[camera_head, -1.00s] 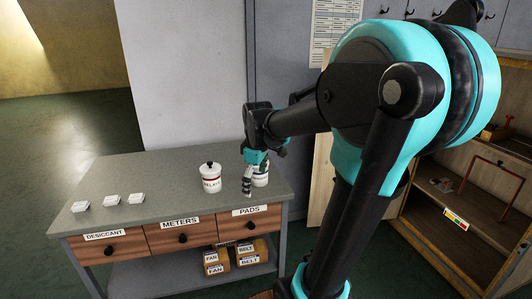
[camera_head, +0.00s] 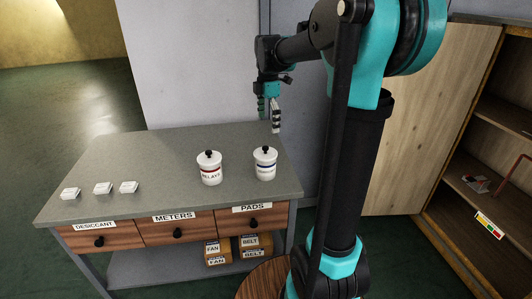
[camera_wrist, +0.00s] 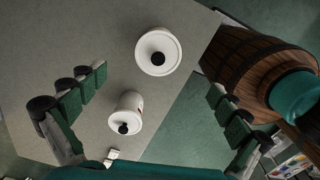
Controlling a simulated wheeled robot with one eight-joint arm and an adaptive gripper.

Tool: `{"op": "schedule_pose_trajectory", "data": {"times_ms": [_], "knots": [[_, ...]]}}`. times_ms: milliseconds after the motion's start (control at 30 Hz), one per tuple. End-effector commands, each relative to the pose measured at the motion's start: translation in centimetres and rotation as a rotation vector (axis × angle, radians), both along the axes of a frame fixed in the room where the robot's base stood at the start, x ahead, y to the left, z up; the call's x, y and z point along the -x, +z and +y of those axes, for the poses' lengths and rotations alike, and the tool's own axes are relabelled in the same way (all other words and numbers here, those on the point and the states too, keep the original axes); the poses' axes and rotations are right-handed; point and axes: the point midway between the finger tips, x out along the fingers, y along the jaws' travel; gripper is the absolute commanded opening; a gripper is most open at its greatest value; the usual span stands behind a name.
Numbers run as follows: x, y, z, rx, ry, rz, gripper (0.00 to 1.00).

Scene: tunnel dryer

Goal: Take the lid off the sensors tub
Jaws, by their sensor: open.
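Two white lidded tubs stand upright on the grey bench. The left tub (camera_head: 209,173) has a red-marked label that seems to read RELAYS. The right tub (camera_head: 265,167) has a blue-marked label too small to read surely, and I take it as the sensors tub. Its white lid (camera_head: 265,154) with a black knob is on. In the wrist view this lid (camera_wrist: 158,52) looks larger and lies between the fingers' directions; the red-marked tub (camera_wrist: 127,115) is lower left. My gripper (camera_head: 269,114) is open and empty, raised above the bench's back right corner, apart from both tubs.
Several small white boxes (camera_head: 102,188) sit at the bench's left. Drawers labelled DESICCANT, METERS and PADS (camera_head: 252,221) are below, with FAN and BELT boxes (camera_head: 218,252) on the lower shelf. An open wooden cabinet (camera_head: 482,150) stands right. The bench middle is clear.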

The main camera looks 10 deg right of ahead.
Motion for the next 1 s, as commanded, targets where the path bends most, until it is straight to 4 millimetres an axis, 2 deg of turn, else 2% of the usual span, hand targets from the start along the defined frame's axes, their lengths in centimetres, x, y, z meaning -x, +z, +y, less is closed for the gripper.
{"op": "schedule_pose_trajectory", "data": {"times_ms": [100,200,467,800,1000], "knots": [[-0.1,-2.3,0.0,0.000,0.000,0.000,1.00],[0.0,-3.9,0.0,0.000,-0.001,0.000,1.00],[-0.1,-5.6,0.1,0.000,-0.001,0.000,1.00],[-0.1,-9.9,0.4,0.000,-0.001,0.000,1.00],[-0.1,-10.4,0.4,0.000,-0.001,0.000,1.00]]}}
